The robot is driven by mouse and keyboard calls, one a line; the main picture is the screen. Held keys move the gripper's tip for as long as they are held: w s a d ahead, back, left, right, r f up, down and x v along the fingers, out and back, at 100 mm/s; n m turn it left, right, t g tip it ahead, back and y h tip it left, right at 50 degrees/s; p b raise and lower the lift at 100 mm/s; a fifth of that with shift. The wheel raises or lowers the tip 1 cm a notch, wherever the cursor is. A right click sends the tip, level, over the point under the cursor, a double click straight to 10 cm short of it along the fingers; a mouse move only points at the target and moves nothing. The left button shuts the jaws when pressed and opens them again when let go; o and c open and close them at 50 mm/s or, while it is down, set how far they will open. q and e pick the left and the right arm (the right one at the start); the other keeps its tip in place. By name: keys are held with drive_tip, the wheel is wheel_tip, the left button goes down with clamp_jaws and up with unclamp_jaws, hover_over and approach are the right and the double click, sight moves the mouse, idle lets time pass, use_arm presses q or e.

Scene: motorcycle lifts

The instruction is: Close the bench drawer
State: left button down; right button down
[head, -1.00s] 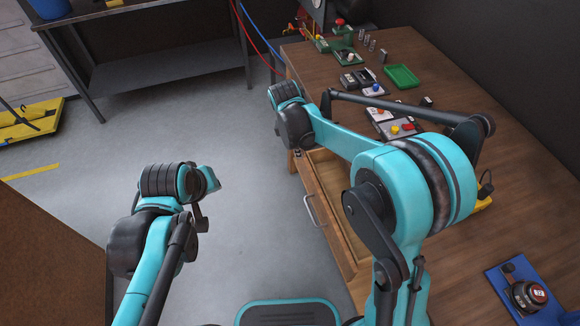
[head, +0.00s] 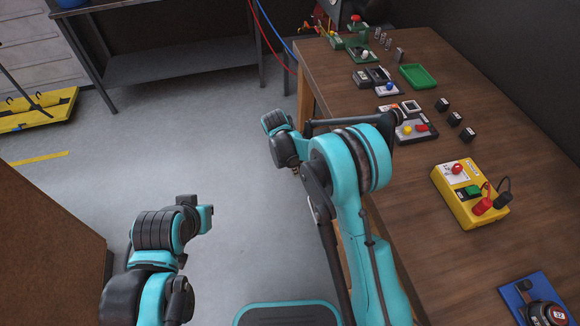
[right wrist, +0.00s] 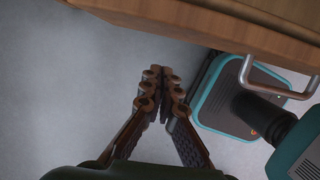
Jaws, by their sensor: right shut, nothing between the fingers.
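The bench drawer is hidden behind my right arm in the head view. Its wooden front (right wrist: 215,22) crosses the top of the right wrist view, with the metal bar handle (right wrist: 272,90) at the right. How far the drawer stands out cannot be told. My right gripper (right wrist: 163,75) is shut and empty, below the front in that picture and left of the handle, apart from it. In the head view only a small bit of it shows below the right wrist. My left arm is at the lower left of the head view; its fingers do not show.
The wooden bench top (head: 440,270) holds a yellow box (head: 470,195), a green tray (head: 418,76), several small devices and a blue mat (head: 518,300). A brown panel (head: 45,245) stands at the lower left. Grey floor (head: 235,170) is clear between them.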

drive_tip(key=shift+w+d+r+b, duration=0.1)
drive_tip(key=shift+w+d+b, duration=0.1)
drive_tip(key=shift+d, duration=0.65)
drive_tip(key=shift+w+d+b, duration=0.1)
drive_tip(key=shift+d+b, duration=0.05)
drive_tip(key=shift+d, duration=0.65)
drive_tip(key=d, duration=0.3)
drive_tip(key=shift+w+d, duration=0.25)
drive_tip(key=shift+w, duration=0.05)
drive_tip(key=shift+a, duration=0.2)
